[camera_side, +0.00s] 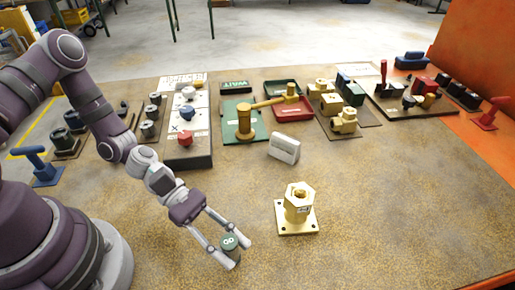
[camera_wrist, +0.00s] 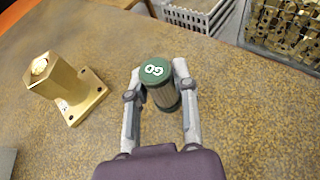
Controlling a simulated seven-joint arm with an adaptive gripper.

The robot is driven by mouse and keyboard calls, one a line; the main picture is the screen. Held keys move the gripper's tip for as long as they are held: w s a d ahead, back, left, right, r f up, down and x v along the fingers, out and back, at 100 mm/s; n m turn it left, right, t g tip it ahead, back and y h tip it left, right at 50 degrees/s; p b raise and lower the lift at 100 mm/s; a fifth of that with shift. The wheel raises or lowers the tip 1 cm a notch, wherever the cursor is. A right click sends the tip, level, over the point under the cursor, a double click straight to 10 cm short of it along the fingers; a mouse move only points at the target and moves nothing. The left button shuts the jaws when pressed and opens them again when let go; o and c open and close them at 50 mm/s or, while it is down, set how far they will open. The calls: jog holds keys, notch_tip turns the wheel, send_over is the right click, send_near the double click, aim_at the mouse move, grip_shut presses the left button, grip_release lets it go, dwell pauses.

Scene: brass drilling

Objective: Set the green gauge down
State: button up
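The green gauge (camera_wrist: 163,92) is a short cylinder with a green cap marked "GO" and a duller body below. It also shows in the side view (camera_side: 229,243), near the front of the table. My gripper (camera_wrist: 161,78) has one finger on each side of the gauge and appears shut on it. In the side view my gripper (camera_side: 237,250) is low over the tabletop, left of the brass part. I cannot tell whether the gauge's underside touches the table.
A brass hex part (camera_side: 298,204) on a square base stands to the right in the side view. A white block (camera_side: 284,147) lies behind it. The front right tabletop (camera_side: 400,220) is clear.

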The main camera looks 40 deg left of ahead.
aim_at(230, 242)
grip_shut()
jog(key=shift+r, duration=0.1)
notch_tip(230, 242, up, 9)
jog(key=shift+f, duration=0.15)
jog(key=shift+d+r, duration=0.1)
jog(key=shift+r, duration=0.2)
jog(key=s+d+f+n+t, duration=0.1)
jog(key=d+f+n+t, duration=0.1)
jog(key=d+f+t, duration=0.15)
jog(key=shift+g, duration=0.45)
jog(key=w+d, duration=0.3)
jog(key=d, duration=0.1)
jog(key=w+d+f, duration=0.1)
jog(key=w+d, duration=0.2)
jog(key=d, duration=0.1)
jog(key=w+d+f, duration=0.1)
jog(key=w+d, duration=0.2)
jog(key=d, duration=0.2)
jog(key=shift+w+f, duration=0.1)
jog(key=shift+w+d+f, duration=0.1)
jog(key=shift+w+f, duration=0.05)
jog(key=shift+f, duration=1.65)
